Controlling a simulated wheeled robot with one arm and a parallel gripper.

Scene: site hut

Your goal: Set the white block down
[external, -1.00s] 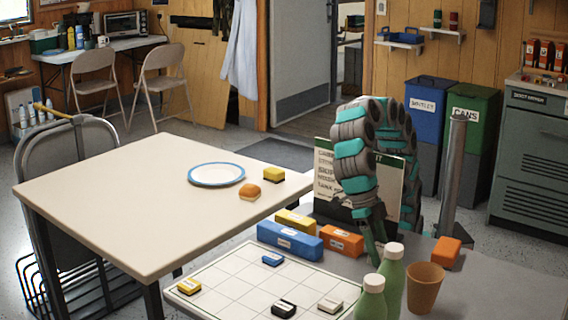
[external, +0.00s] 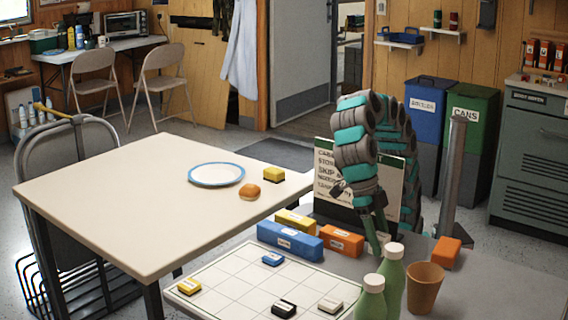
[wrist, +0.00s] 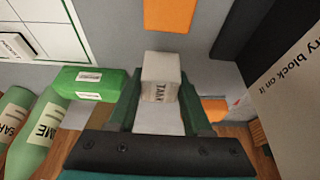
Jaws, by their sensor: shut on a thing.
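In the wrist view a white block (wrist: 161,72) with a dark printed label sits between the two green fingers of my gripper (wrist: 160,90), which is shut on it. In the external view my gripper (external: 376,240) points down over the grey table, behind the green bottles and right of the orange block (external: 341,240). The held block cannot be made out there. Another whitish block (external: 330,306) lies on the white gridded board (external: 225,285); the board also shows at the wrist view's upper left.
Two green bottles (external: 390,275) and a brown cup (external: 425,287) stand close to my gripper. A green block (wrist: 92,80) lies beside the bottles. A sign (external: 390,180) stands behind my arm. Blue block (external: 290,242) and yellow block (external: 295,222) lie left.

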